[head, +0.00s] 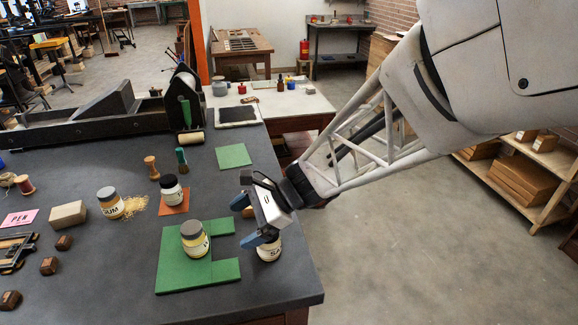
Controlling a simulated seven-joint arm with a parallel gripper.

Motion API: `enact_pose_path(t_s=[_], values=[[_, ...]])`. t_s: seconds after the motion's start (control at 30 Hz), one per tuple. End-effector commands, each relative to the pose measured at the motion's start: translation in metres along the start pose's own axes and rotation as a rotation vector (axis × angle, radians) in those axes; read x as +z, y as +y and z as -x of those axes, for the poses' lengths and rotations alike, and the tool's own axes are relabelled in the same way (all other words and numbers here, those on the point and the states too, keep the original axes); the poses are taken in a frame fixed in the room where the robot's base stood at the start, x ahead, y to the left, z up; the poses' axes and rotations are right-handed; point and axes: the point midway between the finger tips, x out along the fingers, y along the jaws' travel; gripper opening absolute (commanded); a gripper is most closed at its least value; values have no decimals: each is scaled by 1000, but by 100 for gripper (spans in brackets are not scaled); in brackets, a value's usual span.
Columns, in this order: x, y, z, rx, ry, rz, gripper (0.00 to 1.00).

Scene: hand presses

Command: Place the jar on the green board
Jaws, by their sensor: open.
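Several pale jars with dark lids stand on the dark table. One jar (194,240) stands upright on the large notched green board (175,275). Another jar (268,250) stands right of that board, partly hidden by my gripper (246,218). A third jar (172,190) is on an orange board (174,207), and a gum jar (110,203) stands further left. A small green board (233,156) lies bare further back. My gripper is open, with blue fingertips, tilted above the table's right side. Whether its fingers touch the partly hidden jar, I cannot tell.
A wooden-handled tool (152,168) and a green-bristled brush (182,160) stand behind the jars. A grey block (68,215), a pink card (19,218) and small brown blocks (49,265) lie left. A black press (100,120) fills the back. The table's right edge is close to my gripper.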

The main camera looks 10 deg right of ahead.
Motion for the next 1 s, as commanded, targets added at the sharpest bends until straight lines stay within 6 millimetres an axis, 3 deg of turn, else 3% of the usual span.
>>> enact_pose_path(t_s=[0.3, 0.6, 0.8, 1.0], values=[[13, 63, 58, 207, 285, 509, 90], [14, 111, 123, 453, 568, 962, 90], [15, 131, 161, 615, 722, 1183, 90], [16, 140, 180, 703, 794, 1281, 90]])
